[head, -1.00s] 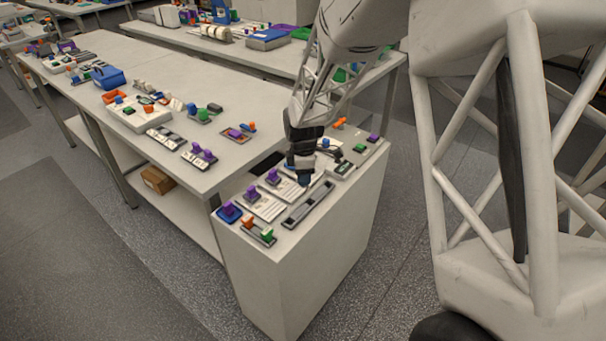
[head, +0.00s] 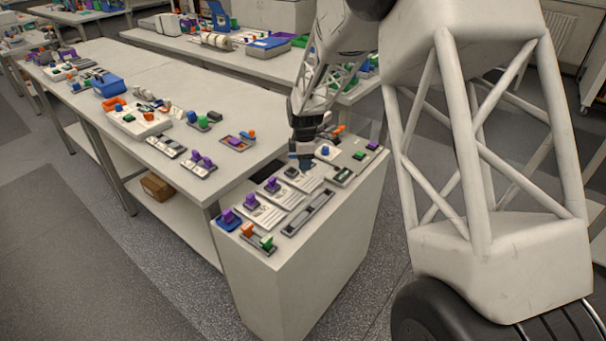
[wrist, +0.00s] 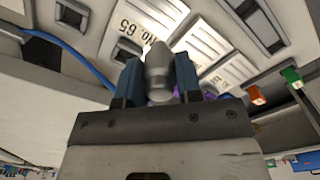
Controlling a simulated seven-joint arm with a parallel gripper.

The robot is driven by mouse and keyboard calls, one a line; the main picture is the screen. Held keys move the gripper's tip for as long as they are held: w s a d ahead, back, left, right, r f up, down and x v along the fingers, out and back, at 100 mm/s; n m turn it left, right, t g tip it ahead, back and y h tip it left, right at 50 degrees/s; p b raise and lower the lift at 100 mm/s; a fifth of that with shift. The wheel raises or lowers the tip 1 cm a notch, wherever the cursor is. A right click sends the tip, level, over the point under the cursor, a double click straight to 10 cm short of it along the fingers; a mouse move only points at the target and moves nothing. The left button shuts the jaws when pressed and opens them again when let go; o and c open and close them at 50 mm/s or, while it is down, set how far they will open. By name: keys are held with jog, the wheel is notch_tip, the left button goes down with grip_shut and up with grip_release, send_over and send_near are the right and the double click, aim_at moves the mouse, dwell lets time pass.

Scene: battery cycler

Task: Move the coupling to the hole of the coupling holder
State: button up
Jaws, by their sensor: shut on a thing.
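In the wrist view a smooth grey, rounded piece, which looks like the coupling (wrist: 158,68), sits between the two blue fingers of my gripper (wrist: 158,80). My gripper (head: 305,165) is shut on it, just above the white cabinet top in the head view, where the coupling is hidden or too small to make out. White plates with printed labels, one reading "NO. 65" (wrist: 133,33), lie beyond the fingers. Dark square openings (wrist: 72,14) show beside them. I cannot tell for sure which one is the holder's hole.
Purple pieces (head: 250,201) stand on the labelled plates. A long grey slotted rail (head: 308,212) lies in front. Orange and green pieces (head: 266,243) sit at the near corner. A long table (head: 205,95) with many small parts stands to the left.

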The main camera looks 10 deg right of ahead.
jog(key=w+d, duration=0.3)
jog(key=w, duration=0.9)
jog(key=shift+d+r, duration=0.15)
jog(key=shift+d, duration=0.05)
jog(key=shift+f, duration=0.2)
jog(key=shift+f, duration=3.15)
jog(key=shift+f, duration=0.2)
jog(key=o, duration=1)
notch_tip(320, 180, up, 8)
jog(key=shift+f, duration=0.15)
